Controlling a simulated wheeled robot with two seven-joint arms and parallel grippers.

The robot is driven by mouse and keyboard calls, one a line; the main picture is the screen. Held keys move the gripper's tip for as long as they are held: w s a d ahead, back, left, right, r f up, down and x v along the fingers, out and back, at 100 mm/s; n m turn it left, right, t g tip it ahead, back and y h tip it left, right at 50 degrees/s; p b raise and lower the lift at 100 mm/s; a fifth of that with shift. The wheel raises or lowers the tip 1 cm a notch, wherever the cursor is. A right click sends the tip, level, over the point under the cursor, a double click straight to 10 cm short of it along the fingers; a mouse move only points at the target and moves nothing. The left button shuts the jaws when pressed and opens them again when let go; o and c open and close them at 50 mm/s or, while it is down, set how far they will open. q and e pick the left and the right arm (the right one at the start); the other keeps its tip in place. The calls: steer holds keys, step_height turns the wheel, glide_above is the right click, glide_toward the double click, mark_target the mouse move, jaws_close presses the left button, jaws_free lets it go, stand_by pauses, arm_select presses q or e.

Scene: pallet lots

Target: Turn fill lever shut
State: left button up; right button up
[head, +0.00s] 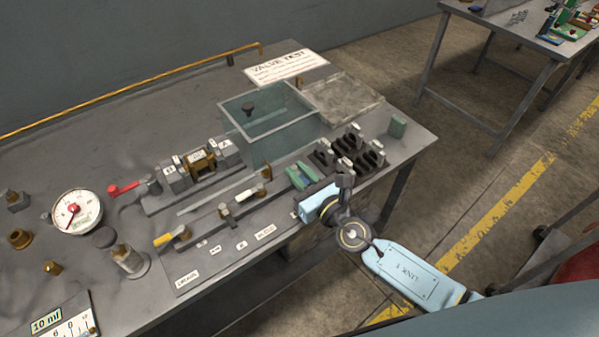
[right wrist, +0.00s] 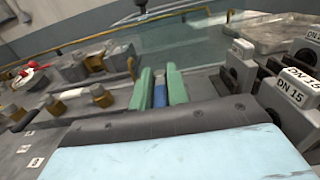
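Two levers show in the head view, and I cannot read which one is the fill lever. A red-handled lever (head: 125,188) points left from its valve beside the gauge. A yellow-handled lever (head: 164,240) lies on the front row of fittings. The red one also shows at the far left of the right wrist view (right wrist: 30,74). My right gripper (head: 302,176), with green fingers, is over the front right part of the bench, well right of both levers. Its fingers are parted and touch neither lever. My left gripper is out of view.
A round gauge (head: 76,212) stands at the left of the bench. A glass tank (head: 265,125) stands at the back, behind a valve row. Black fittings labelled DN 15 (right wrist: 291,92) stand close to the right of my right gripper.

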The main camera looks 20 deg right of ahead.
jaws_close()
steer(key=shift+s+a+r+m+t+h+p, duration=0.1)
steer(key=shift+a+m+t+h+p, duration=0.05)
steer(key=shift+m+h+p, duration=0.45)
steer(key=shift+a+m+t+h+p, duration=0.15)
steer(key=shift+m+h+p, duration=0.2)
steer(key=shift+h, duration=0.45)
steer(key=shift+a+m+h+p, duration=0.1)
steer(key=shift+m+h+p, duration=0.25)
steer(key=shift+m+h, duration=0.6)
steer(key=shift+a+m+h, duration=0.15)
steer(key=shift+m+h, duration=0.35)
steer(key=shift+h, duration=0.75)
steer(key=shift+a+m+h+b, duration=0.2)
steer(key=shift+m+h+b, duration=0.3)
steer(key=shift+m+h, duration=1.2)
steer(key=shift+n+h, duration=0.3)
steer(key=shift+h, duration=0.3)
steer(key=o, duration=0.7)
jaws_free()
steer(key=shift+c, duration=0.2)
